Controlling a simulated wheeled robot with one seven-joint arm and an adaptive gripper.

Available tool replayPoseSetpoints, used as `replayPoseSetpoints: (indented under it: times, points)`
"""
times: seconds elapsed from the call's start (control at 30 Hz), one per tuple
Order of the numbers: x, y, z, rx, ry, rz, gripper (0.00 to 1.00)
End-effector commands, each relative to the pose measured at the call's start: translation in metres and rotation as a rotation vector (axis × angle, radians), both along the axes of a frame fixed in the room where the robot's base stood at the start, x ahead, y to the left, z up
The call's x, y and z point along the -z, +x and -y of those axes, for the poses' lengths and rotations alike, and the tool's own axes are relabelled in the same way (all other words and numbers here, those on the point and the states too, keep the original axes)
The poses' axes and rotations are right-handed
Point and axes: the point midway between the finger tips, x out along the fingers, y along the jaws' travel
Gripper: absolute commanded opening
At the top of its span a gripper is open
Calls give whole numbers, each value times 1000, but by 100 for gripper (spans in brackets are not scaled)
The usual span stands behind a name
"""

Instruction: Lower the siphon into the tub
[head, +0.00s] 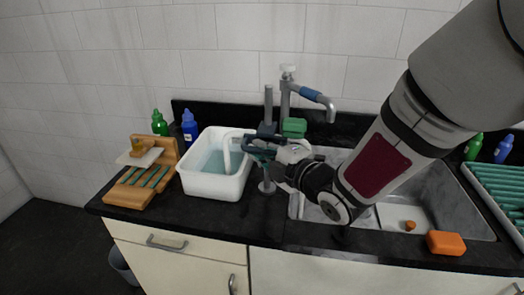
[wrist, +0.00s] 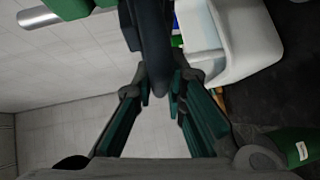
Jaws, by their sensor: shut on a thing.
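The white tub (head: 207,187) stands on the counter left of the sink and holds pale blue water. It also shows in the wrist view (wrist: 235,40). A pale curved tube, the siphon (head: 227,152), reaches over the tub's right side, its lower part inside the tub. A dark piece at its top runs right towards my gripper (head: 258,152). In the wrist view, my gripper (wrist: 160,95) is shut on a dark rounded part of the siphon (wrist: 152,50) between its green-padded fingers. I cannot tell whether the tube's lower end touches the water or floor; the tub wall hides it.
A grey upright rod (head: 268,105) and the tap (head: 315,96) stand close behind my gripper. A green block (head: 294,126) is beside them. An orange sponge (head: 446,243) lies at the sink's front edge.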

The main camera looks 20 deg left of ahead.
Motion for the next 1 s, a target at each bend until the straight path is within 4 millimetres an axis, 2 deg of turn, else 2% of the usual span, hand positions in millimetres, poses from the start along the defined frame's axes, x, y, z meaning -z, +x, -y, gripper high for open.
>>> replayPoseSetpoints:
  times: [0.03,0.1,0.5,0.87,0.9,1.0]
  points:
    - [11,3,0,1,1,-2,0]
    - [19,3,0,2,1,-2,0]
    - [62,2,0,2,1,-1,0]
    - [67,0,1,3,-5,-6,0]
    - [67,0,1,3,-6,-7,15]
    - [67,0,1,2,-6,-7,33]
